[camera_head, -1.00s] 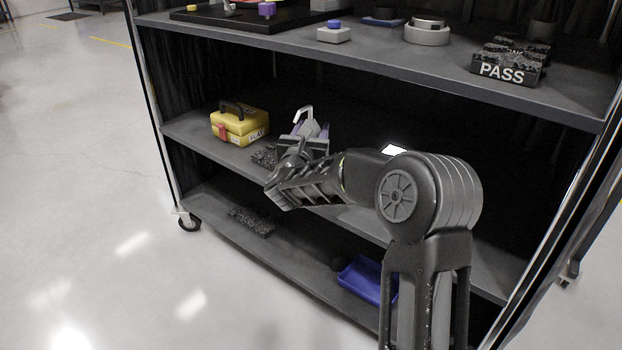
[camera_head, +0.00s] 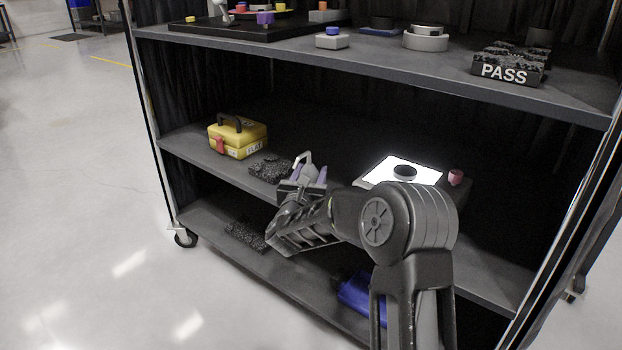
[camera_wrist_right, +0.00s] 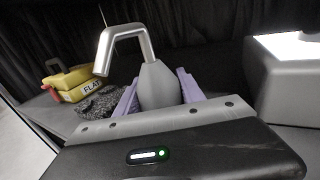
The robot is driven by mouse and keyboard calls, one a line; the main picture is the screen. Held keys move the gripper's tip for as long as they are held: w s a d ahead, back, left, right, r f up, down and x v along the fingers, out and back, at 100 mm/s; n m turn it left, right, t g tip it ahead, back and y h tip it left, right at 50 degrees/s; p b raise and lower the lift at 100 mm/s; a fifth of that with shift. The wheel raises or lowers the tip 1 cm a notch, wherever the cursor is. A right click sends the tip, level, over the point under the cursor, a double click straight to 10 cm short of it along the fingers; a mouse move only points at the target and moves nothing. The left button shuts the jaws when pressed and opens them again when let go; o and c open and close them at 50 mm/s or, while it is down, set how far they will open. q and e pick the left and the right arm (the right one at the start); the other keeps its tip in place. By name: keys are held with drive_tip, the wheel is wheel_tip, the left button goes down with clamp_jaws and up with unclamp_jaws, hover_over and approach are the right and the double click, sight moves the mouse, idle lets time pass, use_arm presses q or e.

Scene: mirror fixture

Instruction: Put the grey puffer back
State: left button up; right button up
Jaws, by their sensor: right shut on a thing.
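The grey puffer (camera_head: 307,159), a grey bulb with a bent nozzle, is in my right gripper (camera_head: 309,175). The right gripper's purple fingers are shut on the bulb from both sides. In the right wrist view the puffer (camera_wrist_right: 158,85) stands roughly upright between the fingers, nozzle up and bent to the left. It is near the front of the middle shelf (camera_head: 190,143), right of a dark speckled foam pad (camera_head: 268,167). Whether it touches the shelf is hidden by my gripper. My left gripper is not in view.
A yellow case (camera_head: 238,136) marked FLAT stands left of the foam pad. A lit panel (camera_head: 425,176) with a dark disc (camera_head: 405,172) and a small red piece (camera_head: 455,177) are to the right. The upper shelf (camera_head: 400,65) overhangs. A blue bin (camera_head: 355,292) is below.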

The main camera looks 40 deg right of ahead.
drive_tip(key=o, duration=0.8)
drive_tip(key=shift+s+a, duration=0.1)
drive_tip(key=shift+s+a, duration=0.15)
drive_tip(key=shift+a, duration=0.05)
drive_tip(key=p+v, duration=0.2)
drive_tip(key=v, duration=0.9)
drive_tip(key=shift+s, duration=0.15)
